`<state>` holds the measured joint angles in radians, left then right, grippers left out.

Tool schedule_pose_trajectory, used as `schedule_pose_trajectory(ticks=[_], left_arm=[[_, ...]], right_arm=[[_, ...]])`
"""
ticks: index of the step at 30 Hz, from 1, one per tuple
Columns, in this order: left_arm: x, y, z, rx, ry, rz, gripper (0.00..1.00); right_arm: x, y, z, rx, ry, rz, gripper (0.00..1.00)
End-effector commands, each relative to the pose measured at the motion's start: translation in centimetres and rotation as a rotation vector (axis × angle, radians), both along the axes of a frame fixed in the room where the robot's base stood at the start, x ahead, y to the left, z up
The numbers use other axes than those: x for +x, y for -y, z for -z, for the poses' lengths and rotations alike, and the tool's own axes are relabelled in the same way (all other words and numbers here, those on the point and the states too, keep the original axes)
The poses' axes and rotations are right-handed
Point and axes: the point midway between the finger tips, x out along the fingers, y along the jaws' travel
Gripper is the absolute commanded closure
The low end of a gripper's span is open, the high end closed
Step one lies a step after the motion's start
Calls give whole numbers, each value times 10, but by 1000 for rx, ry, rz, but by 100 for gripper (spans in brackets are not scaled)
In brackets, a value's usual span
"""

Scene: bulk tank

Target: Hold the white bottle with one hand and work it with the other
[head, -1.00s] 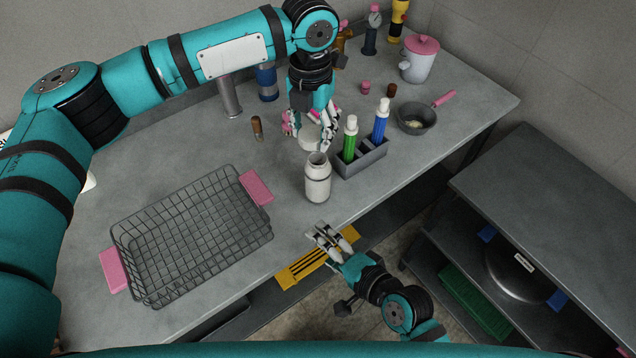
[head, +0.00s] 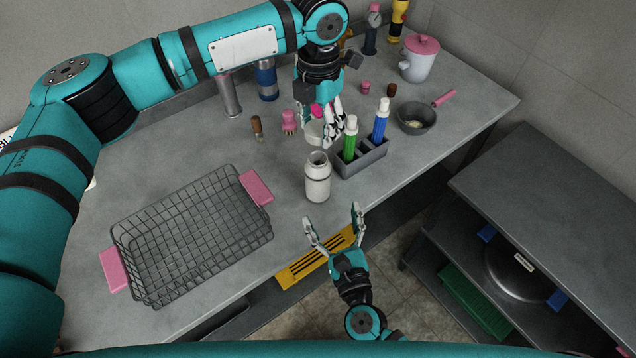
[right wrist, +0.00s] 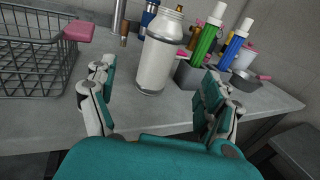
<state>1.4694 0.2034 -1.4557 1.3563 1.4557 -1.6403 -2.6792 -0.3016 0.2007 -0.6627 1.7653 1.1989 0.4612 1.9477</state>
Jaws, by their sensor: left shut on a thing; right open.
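The white bottle (head: 317,180) stands upright near the front edge of the table, with a dark ring at its mouth and no cap on it. In the right wrist view the bottle (right wrist: 158,60) stands ahead, between the fingers but beyond them.
A grey holder (head: 365,160) with a green bottle (head: 350,142) and a blue bottle (head: 380,124) stands right of the white bottle. A wire basket (head: 190,235) is at left. A pink knobbed object (head: 289,122) and a brown-handled tool (head: 257,129) stand behind. A grey pan (head: 416,118) is further right.

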Motion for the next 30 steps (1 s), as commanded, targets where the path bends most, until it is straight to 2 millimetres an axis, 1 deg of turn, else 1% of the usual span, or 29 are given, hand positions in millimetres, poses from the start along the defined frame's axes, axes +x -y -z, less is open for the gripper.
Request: schedule_pose_trajectory(ticks=[5,12,18,24,30], left_arm=[[0,0,0,0,0,-1,70],[0,0,0,0,0,-1,70],[0,0,0,0,0,-1,70],[0,0,0,0,0,-1,70],[0,0,0,0,0,-1,70]], right_arm=[[20,-6,-1,1,3,1,16],[65,-18,-2,0,4,1,16],[96,-25,-1,-1,2,0,16],[112,-30,-1,-1,2,0,16],[114,-30,0,-2,1,0,16]])
